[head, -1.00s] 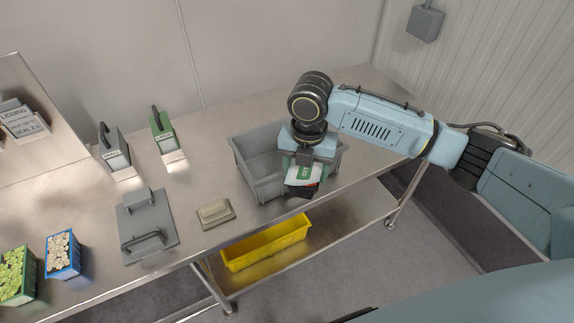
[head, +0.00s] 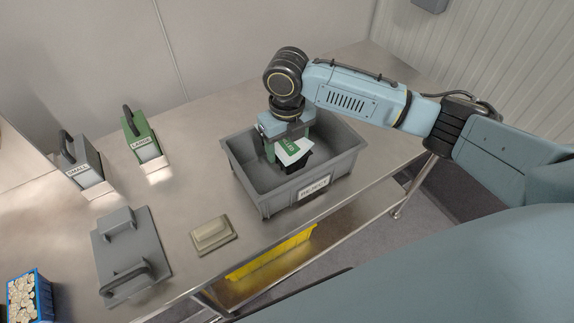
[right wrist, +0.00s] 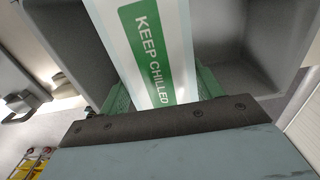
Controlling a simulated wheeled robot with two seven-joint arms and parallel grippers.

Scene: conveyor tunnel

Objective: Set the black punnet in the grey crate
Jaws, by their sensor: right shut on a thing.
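The grey crate (head: 240,165) stands on the steel table in the head view, with a white label on its front wall. My right gripper (head: 287,147) is over the crate, with its green fingers shut on the black punnet (head: 299,163). A white and green sleeve covers much of the punnet. The punnet is tilted and within the crate's outline; whether it touches the floor I cannot tell. In the right wrist view the sleeve (right wrist: 150,50) reads "KEEP CHILLED" and the crate's grey inside (right wrist: 235,45) is behind it. My left gripper is not in view.
Left of the crate are a beige block (head: 212,233), a grey plate with handles (head: 130,260), a green LARGE tool (head: 142,140) and a grey SMALL tool (head: 85,165). A blue punnet (head: 30,295) stands at lower left. A yellow bin (head: 270,252) sits below the table.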

